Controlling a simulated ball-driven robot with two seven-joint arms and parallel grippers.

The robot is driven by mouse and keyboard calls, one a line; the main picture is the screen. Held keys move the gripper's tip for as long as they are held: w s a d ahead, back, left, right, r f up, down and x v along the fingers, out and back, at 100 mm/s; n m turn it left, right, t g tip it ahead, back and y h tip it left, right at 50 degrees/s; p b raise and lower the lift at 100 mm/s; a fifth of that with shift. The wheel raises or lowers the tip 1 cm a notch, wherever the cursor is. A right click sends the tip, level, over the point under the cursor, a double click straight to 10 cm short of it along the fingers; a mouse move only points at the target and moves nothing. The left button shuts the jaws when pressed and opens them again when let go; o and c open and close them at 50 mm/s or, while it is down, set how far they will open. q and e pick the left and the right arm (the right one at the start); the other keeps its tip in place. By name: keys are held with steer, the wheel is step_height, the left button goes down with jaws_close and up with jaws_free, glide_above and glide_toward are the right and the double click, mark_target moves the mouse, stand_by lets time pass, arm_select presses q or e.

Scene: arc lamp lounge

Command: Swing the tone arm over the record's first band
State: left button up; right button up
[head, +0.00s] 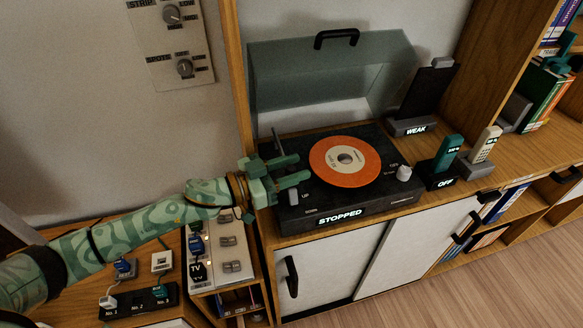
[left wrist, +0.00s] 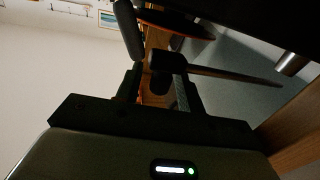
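The record player (head: 345,205) stands on the cabinet with its lid up, and its front reads STOPPED. An orange record (head: 352,178) with a pale label lies on it. A thin bar (head: 277,142), which looks like the tone arm, rises at the deck's left side, off the record. My left gripper (head: 304,167) is over the deck's left edge, beside the record, its fingers apart. In the left wrist view, a dark block with a tapered rod (left wrist: 232,75) shows between and beyond the fingers; contact cannot be told. A grey lever (head: 294,194) marked UP is just below the fingers. My right gripper is out of view.
The raised lid (head: 325,75) stands behind the deck. A knob (head: 404,173) is at its right front. Handsets (head: 447,152) in cradles and a stand marked WEAK (head: 425,95) are to the right. A switch panel (head: 225,245) lies below my left arm.

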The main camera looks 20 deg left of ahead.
arm_select(q)
jaws_close()
steer(key=shift+w+d+r+n+t+y+p, duration=0.4)
steer(key=shift+d+t+p, duration=0.15)
steer(key=shift+p, duration=0.4)
steer(key=shift+w+d+f+t+y+p, duration=0.2)
steer(key=shift+t+y+p, duration=0.1)
steer(key=shift+y, duration=0.1)
steer(key=shift+f+n, duration=0.1)
steer(key=shift+n, duration=0.2)
steer(key=shift+f, duration=0.1)
steer(key=shift+o, duration=0.9)
jaws_free()
steer(key=p+v, duration=0.2)
steer(key=v, duration=1.4)
